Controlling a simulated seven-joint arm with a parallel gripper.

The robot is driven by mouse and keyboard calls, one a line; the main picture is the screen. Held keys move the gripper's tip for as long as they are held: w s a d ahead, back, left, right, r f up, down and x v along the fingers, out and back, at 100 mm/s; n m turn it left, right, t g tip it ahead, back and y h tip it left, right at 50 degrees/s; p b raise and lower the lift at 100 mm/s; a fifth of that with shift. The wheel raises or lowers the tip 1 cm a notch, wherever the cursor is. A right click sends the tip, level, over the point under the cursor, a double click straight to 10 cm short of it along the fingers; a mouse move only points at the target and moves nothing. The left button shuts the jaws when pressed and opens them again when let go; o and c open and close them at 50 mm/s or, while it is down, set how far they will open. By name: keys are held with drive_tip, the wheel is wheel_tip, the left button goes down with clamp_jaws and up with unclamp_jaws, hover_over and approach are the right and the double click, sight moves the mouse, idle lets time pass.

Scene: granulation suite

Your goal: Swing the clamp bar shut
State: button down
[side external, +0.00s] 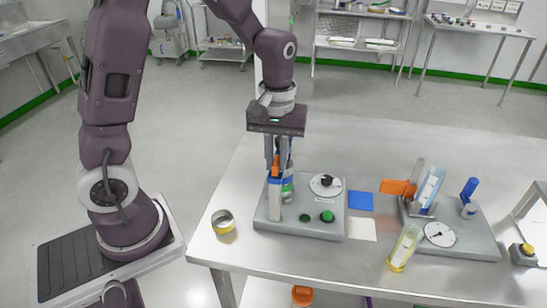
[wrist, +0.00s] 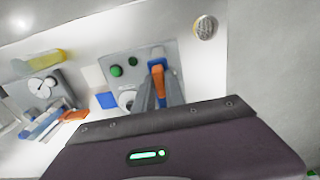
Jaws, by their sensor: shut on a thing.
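My gripper (side external: 278,160) points down over the left grey panel (side external: 309,229). Its fingers are shut on an orange bar (side external: 276,168) that stands upright at a blue-topped white post (side external: 274,203). In the wrist view, the orange bar (wrist: 160,84) lies between my two fingers (wrist: 161,98), with the blue part (wrist: 155,64) just beyond. A white and green cylinder (side external: 288,186) stands close behind the post, partly hidden by it and my fingers. The frames do not clearly show the bar's hinge.
The left panel carries a dial (side external: 326,184) and green buttons (side external: 327,216).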

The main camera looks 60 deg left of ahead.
drive_tip(key=shift+w, duration=0.2)
drive_tip(key=c, duration=1.4)
unclamp_jaws()
drive_tip(key=shift+r, duration=0.15)
wheel_tip(320, 180, up, 7)
drive_tip(key=shift+f, duration=0.2)
drive_tip(key=shift+r, duration=0.15)
